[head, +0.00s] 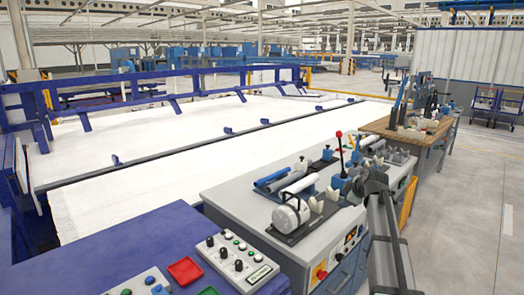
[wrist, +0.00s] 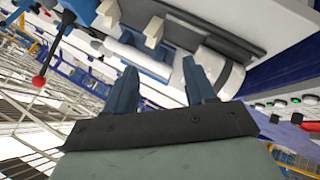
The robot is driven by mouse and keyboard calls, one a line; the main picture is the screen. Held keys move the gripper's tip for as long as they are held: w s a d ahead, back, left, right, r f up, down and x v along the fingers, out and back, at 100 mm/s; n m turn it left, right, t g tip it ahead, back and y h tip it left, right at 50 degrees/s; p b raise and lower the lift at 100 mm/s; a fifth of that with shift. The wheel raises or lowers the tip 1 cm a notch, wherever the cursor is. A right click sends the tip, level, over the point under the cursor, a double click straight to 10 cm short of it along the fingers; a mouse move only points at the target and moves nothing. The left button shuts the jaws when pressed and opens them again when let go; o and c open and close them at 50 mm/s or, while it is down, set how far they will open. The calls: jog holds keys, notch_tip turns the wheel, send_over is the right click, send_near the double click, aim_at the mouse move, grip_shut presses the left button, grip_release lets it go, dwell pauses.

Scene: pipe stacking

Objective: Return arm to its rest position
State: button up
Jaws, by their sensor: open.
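My gripper (wrist: 162,78) is open, with its two blue fingers apart and nothing between them in the wrist view. In the head view my gripper (head: 368,183) and forearm stand at the right front edge of the grey workbench (head: 235,190), beside the red-knobbed lever; the fingertips are hard to make out there. A white pipe (head: 298,185) and a blue pipe (head: 270,177) lie side by side on the bench fixture. The white pipe (wrist: 135,55) also shows beyond the fingers in the wrist view, apart from them as far as I can tell.
A white motor-like cylinder (head: 290,215) stands at the fixture's near end. A lever with a red knob (head: 339,135) rises behind my gripper. Open floor (head: 465,220) lies to the right.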

jog(key=s+a+f+m+g, duration=0.25)
jog(key=s+f, duration=0.55)
jog(key=f, duration=0.6)
jog(key=s+a+f+m+g, duration=0.2)
jog(key=s+a+f, duration=0.35)
jog(key=f, duration=0.75)
jog(key=s+a+f+m+g, duration=0.25)
jog(key=s+f, duration=0.65)
jog(key=f, duration=0.5)
jog(key=s+a+f+m+g, duration=0.2)
jog(key=s+f, duration=0.4)
jog(key=s, duration=0.4)
jog(key=s+a+f+m+g, duration=0.1)
jog(key=s+f+g, duration=0.1)
jog(key=s+f, duration=0.65)
jog(key=s+f+m+g+h, duration=0.1)
jog(key=s+g, duration=0.1)
jog(key=s, duration=0.9)
jog(key=s+a+f+m+g+h, duration=0.1)
jog(key=s+m+g, duration=0.1)
jog(key=s, duration=1)
jog(key=shift+a+f+g, duration=0.15)
jog(key=shift+f+g, duration=0.15)
jog(key=shift+f, duration=0.05)
jog(key=shift+s, duration=0.1)
